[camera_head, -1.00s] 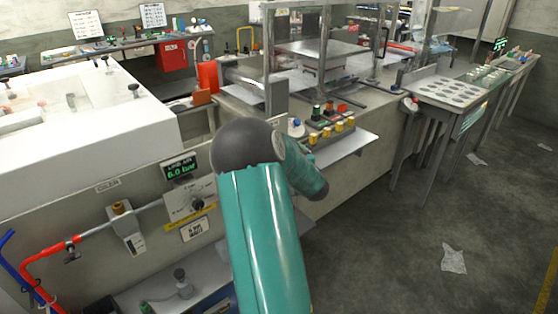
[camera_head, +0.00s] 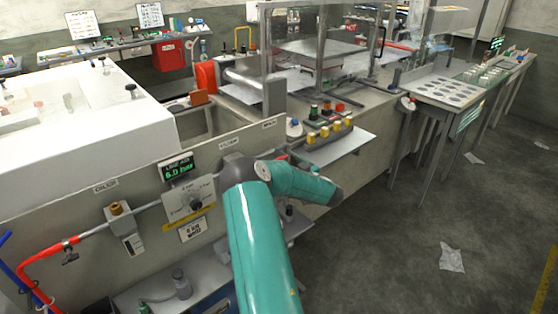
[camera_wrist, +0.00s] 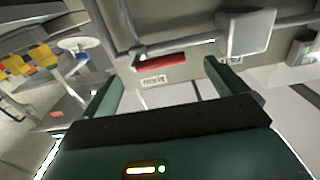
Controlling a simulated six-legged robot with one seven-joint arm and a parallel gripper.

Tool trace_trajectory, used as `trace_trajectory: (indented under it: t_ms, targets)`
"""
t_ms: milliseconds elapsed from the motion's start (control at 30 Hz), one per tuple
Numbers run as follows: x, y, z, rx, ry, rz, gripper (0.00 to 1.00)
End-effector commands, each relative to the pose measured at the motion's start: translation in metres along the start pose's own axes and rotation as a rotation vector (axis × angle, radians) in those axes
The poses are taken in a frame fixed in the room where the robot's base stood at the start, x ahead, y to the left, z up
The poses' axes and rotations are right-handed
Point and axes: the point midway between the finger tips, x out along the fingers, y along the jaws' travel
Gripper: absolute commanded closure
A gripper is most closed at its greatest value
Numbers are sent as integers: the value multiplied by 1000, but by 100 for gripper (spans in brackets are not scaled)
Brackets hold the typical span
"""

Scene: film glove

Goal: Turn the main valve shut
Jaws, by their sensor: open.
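In the wrist view a red lever handle (camera_wrist: 160,64) lies along a grey pipe on the panel wall, with a small white label (camera_wrist: 153,80) below it. It looks like the main valve, but I cannot read the label. My gripper (camera_wrist: 163,72) is open, with its two green fingers spread to the left and right of the handle in the picture. The handle appears beyond the fingertips, and nothing is held. In the head view my arm hides the gripper and most of that wall section.
A display reading 6.0 bar (camera_head: 177,169) sits above a selector knob panel (camera_head: 190,203). A red hose (camera_head: 38,267) joins the pipe at left. A shelf with yellow buttons (camera_head: 330,132) juts out at right. A grey box (camera_wrist: 246,32) sits on the pipe. The floor at right is mostly open.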

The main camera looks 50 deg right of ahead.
Motion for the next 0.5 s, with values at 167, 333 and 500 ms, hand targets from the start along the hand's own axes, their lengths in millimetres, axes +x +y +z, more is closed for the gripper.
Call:
trace_trajectory:
  t_ms: [167, 333, 500]
  targets:
    - [33, -1, 1, 0, -1, -3, 3]
    - [50, 0, 0, -1, -1, 0, 3]
    - [54, 0, 0, 1, -1, 2, 3]
